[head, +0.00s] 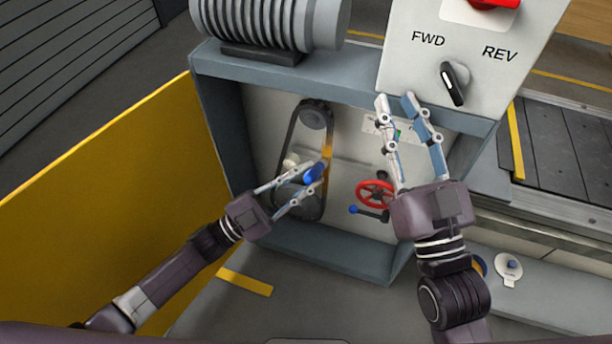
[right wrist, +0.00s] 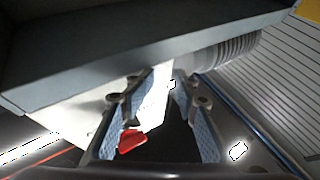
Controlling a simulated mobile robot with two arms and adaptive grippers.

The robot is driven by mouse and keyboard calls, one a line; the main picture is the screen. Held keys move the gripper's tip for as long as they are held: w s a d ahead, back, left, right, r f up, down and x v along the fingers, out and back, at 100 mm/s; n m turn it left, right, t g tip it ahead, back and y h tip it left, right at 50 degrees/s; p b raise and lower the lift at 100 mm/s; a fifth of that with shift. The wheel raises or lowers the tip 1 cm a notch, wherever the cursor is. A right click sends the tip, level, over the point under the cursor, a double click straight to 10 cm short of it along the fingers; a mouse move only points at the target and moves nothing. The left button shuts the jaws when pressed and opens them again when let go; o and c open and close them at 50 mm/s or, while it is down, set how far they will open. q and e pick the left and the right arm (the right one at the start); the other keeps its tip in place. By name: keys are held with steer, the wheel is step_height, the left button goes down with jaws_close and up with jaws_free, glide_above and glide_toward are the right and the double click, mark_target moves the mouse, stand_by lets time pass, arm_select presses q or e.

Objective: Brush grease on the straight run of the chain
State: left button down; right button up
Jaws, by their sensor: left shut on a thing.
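The dark chain (head: 288,140) runs in a tall loop inside the open grey housing, around an upper sprocket (head: 315,116) and a lower sprocket partly hidden by my left gripper. My left gripper (head: 322,172) is shut on a brush with a blue handle (head: 314,173). The brush's upper end is at the right straight run of the chain. An amber patch (head: 327,152) shows there; I cannot tell bristles from grease. My right gripper (head: 396,99) is open and empty, just below the switch panel. Its spread fingers also show in the right wrist view (right wrist: 165,112).
A red handwheel (head: 373,193) and a blue-knobbed lever (head: 368,212) are right of the chain. The control panel (head: 425,65) with a FWD/REV switch is above my right gripper. The motor (head: 270,20) sits on top. A yellow panel (head: 110,200) stands left.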

steer(key=shift+s+d+f+g+h+p, duration=0.35)
steer(key=shift+d+f+g+h+p, duration=0.45)
steer(key=shift+f+g, duration=3.4)
steer(key=shift+s+d+f+g+h+p, duration=0.35)
steer(key=shift+d+f+g+h+p, duration=0.65)
steer(key=shift+f, duration=6.1)
steer(key=s+d+f+g+h+p, duration=0.1)
steer(key=s+d+f+g+p, duration=0.1)
steer(key=s, duration=0.5)
steer(key=s+d+f+m+g+p, duration=0.1)
steer(key=s+d+f+g+p, duration=0.1)
steer(key=s+f+g, duration=0.3)
steer(key=shift+s+d+f+g+h, duration=0.15)
steer(key=shift+s+g+h, duration=0.4)
steer(key=shift+s, duration=1.05)
